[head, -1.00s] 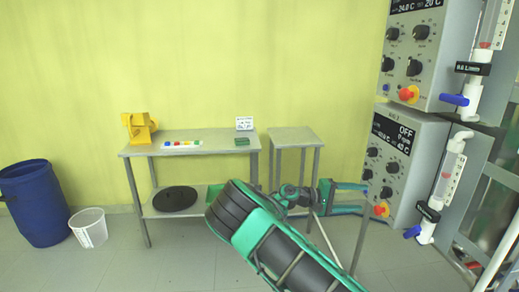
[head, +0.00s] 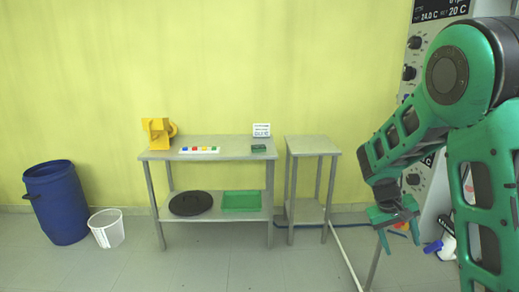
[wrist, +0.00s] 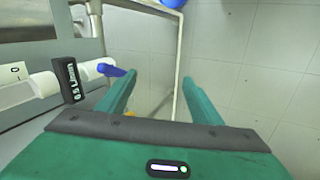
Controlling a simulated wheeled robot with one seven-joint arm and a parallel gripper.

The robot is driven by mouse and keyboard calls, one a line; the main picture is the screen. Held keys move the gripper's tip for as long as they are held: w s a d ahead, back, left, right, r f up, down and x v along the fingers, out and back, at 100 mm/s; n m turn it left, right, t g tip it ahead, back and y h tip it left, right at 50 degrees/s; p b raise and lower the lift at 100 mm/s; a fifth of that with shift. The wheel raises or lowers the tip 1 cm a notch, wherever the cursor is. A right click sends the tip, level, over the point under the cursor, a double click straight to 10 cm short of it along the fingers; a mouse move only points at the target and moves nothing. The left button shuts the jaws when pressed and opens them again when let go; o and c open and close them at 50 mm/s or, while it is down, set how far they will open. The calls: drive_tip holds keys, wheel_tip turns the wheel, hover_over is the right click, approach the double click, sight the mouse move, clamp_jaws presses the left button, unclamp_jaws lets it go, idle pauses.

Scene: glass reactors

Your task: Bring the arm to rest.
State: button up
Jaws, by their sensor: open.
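My gripper (head: 398,228) hangs at the right of the head view, below my folded green arm, with its fingers pointing down. In the wrist view my gripper (wrist: 160,95) shows two green fingers spread apart, with nothing between them but floor and a thin metal frame. It is open and empty. A white valve pipe (wrist: 30,90) with a blue handle (wrist: 111,70) is close to the left finger in the wrist view. I cannot tell whether they touch.
A grey table (head: 222,153) holds a yellow device (head: 157,131) and a strip of coloured blocks (head: 199,150). A small side table (head: 313,146) stands beside it. A control panel (head: 418,60) is partly hidden behind my arm. A blue barrel (head: 57,205) and white bucket (head: 107,229) stand left.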

drive_tip(key=s+a+r+n+t+y, duration=0.1)
drive_tip(key=s+a+r+t+y, duration=0.4)
drive_tip(key=s+a+r, duration=0.8)
drive_tip(key=s+d+f+m+g, duration=0.2)
drive_tip(key=s+d, duration=0.4)
drive_tip(key=s, duration=0.3)
drive_tip(key=s+d+f+m+g, duration=0.2)
drive_tip(key=s+d, duration=0.4)
drive_tip(key=s, duration=0.3)
drive_tip(key=shift+f+m+g, duration=0.15)
drive_tip(key=shift+m+g, duration=0.35)
drive_tip(key=shift+m, duration=0.7)
drive_tip(key=shift+w, duration=0.1)
drive_tip(key=shift+w+f, duration=0.25)
drive_tip(key=shift+w, duration=0.35)
